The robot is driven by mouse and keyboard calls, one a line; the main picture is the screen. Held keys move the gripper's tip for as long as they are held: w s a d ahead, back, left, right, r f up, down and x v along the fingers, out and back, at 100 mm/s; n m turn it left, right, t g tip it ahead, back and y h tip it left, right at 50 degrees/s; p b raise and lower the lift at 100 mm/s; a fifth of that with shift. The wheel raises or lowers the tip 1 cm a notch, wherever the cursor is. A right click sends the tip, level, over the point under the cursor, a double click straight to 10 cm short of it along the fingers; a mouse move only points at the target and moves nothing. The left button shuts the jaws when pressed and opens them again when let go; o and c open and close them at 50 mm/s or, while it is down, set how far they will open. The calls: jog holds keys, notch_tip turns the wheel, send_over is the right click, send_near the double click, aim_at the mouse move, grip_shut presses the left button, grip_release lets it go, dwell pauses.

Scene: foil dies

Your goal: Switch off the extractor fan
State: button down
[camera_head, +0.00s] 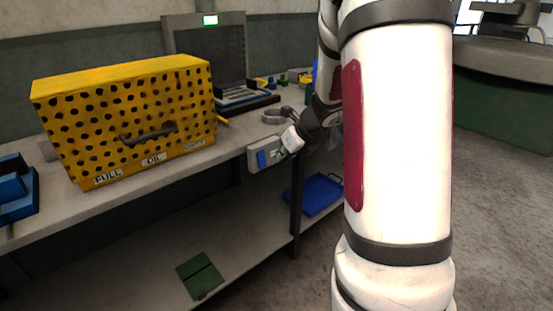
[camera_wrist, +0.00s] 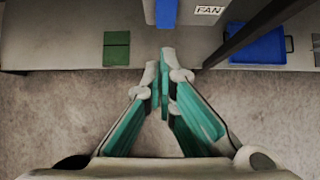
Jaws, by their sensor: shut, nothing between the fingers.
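A light grey switch box (camera_head: 254,166) is fixed to the front edge of the bench, with a blue rocker (camera_head: 262,158) on its face. In the wrist view the blue rocker (camera_wrist: 166,13) is at the top, left of a white label reading FAN (camera_wrist: 208,10). My gripper (camera_head: 279,153) is at the right part of the box in the head view; contact cannot be told. In the wrist view my gripper (camera_wrist: 164,62) is shut and empty, its tips below the rocker in the picture. A grey-framed dark mesh unit (camera_head: 215,50) with a lit green display (camera_head: 210,20) stands at the back.
A yellow perforated case (camera_head: 120,90) stands on the bench (camera_head: 60,215). Blue parts (camera_head: 14,190) lie at the far left. A blue tray (camera_head: 318,192) and a green flat item (camera_head: 200,275) are on the lower shelf. A dark bench leg (camera_head: 296,215) is near the gripper. Open floor lies right.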

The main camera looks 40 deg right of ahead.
jog(key=p+v, duration=0.1)
jog(key=v, duration=0.2)
jog(key=shift+s+r, duration=0.15)
jog(key=shift+r, duration=0.2)
jog(key=shift+s+d+f+g+b, duration=0.3)
jog(key=shift+d+f+g+b, duration=0.25)
jog(key=shift+b, duration=0.4)
jog(key=shift+f, duration=0.1)
